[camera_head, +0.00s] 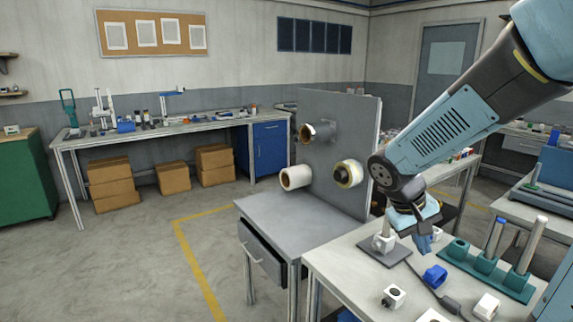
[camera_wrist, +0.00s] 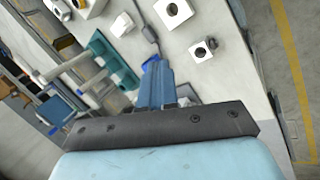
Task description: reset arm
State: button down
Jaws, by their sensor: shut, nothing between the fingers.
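My gripper (camera_head: 424,246) points down over the white table (camera_head: 345,268) at the right, with its fingers shut and nothing held. In the wrist view its blue fingers (camera_wrist: 155,82) are together, with a darker blue part on the table just beyond the tips. In the head view this blue part (camera_head: 435,275) lies below and beside the gripper. My arm comes in from the upper right and hides part of the table behind it.
A green rack (camera_head: 485,268) with upright tubes stands right of the gripper. White blocks (camera_head: 393,296) lie in front. Open floor is at left.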

jog(key=s+a+r+t+y, duration=0.5)
jog(key=s+r, duration=0.4)
jog(key=r, duration=0.3)
jog(key=shift+s+a+m+t, duration=0.3)
jog(key=shift+s+a+m, duration=0.05)
jog(key=shift+a+m, duration=0.1)
